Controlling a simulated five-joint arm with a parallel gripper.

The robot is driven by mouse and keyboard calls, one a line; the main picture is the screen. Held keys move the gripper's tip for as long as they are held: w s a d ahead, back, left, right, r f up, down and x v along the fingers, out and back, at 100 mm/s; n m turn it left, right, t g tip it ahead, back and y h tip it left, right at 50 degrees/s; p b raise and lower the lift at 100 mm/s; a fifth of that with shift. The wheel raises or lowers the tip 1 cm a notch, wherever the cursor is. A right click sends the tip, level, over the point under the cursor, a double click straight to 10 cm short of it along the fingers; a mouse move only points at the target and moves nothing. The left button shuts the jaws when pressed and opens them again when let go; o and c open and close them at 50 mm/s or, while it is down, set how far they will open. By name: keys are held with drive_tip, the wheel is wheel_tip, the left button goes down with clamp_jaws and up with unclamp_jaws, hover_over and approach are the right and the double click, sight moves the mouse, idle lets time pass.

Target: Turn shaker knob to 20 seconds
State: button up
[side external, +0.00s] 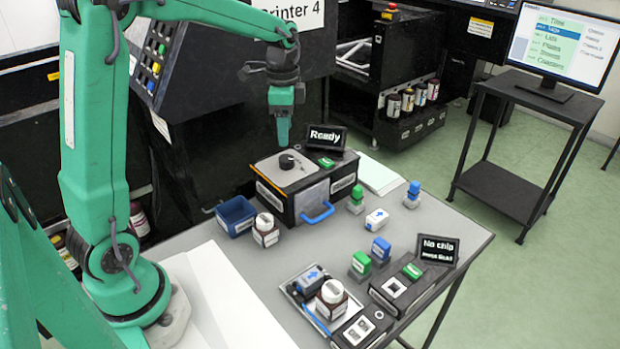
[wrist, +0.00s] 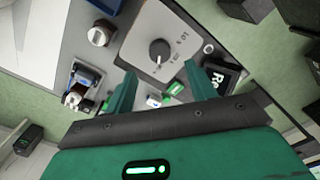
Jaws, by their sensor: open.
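The shaker (side external: 300,190) is a black and grey box with a blue handle on its front, standing on the grey table. Its round black knob (side external: 287,161) sits on the light grey top plate. In the wrist view the knob (wrist: 159,52) shows a pale pointer mark and printed dial marks beside it, too small to read surely. The shaker's display (side external: 326,138) reads "Ready". My gripper (side external: 283,132) points down above the shaker, apart from the knob. In the wrist view my gripper (wrist: 163,92) has its two green fingers spread wide with nothing between them.
A blue bin (side external: 236,216) and a white-capped bottle (side external: 265,230) stand left of the shaker. Small blue and green pieces stand to its right. A tray (side external: 318,300) with a bottle and a "No chip" display (side external: 437,250) are nearer the front. Open table lies between.

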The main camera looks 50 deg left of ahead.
sight(286, 158)
drive_tip(key=shift+f, duration=3.7)
drive_tip(key=shift+c, duration=0.5)
drive_tip(key=c, duration=0.9)
drive_tip(key=shift+n, duration=0.3)
drive_tip(key=n, duration=1.1)
